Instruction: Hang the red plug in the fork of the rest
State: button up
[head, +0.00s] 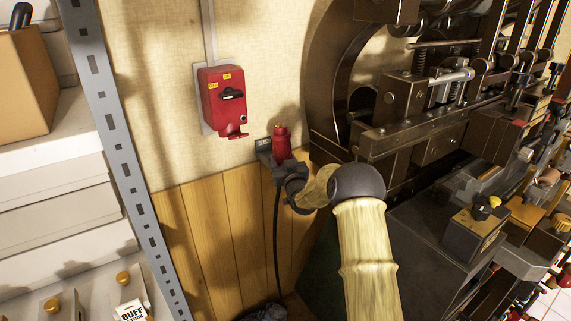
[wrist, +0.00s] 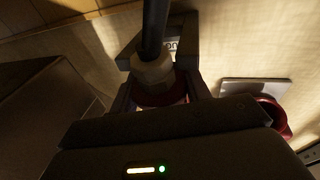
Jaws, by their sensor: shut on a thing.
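The red plug (head: 280,146) is upright at the wall, with its black cable hanging down below it. My gripper (head: 287,169) is shut on the plug's lower part. In the wrist view the plug's pale collar and cable (wrist: 153,70) show between my gripper's fingers (wrist: 160,92). The rest (head: 263,147) is a small dark bracket on the wall with a pale label, right at the plug. In the wrist view the fork of the rest (wrist: 185,45) lies around or just behind the cable and collar. I cannot tell whether the plug bears on it.
A red switch box (head: 224,100) with a socket at its bottom is on the wall, up and left of the plug. A large dark press (head: 400,110) stands close on the right. A grey shelf post (head: 125,150) stands at left. Open wall lies between.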

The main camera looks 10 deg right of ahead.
jog(key=shift+w+a+b, duration=0.2)
jog(key=shift+w+a, duration=0.1)
jog(key=shift+w, duration=0.45)
jog(key=shift+w+a+b, duration=0.2)
jog(key=shift+w+a, duration=0.1)
jog(key=shift+w, duration=0.4)
jog(key=shift+s+f+b, duration=0.15)
jog(key=shift+f+b, duration=0.25)
jog(key=shift+b, duration=0.2)
jog(key=o, duration=1.1)
jog(key=shift+d, duration=0.1)
jog(key=shift+o, duration=0.3)
jog(key=shift+s, duration=0.1)
jog(key=s+d+f+b, duration=0.2)
jog(key=s, duration=1.5)
jog(key=shift+b, duration=0.35)
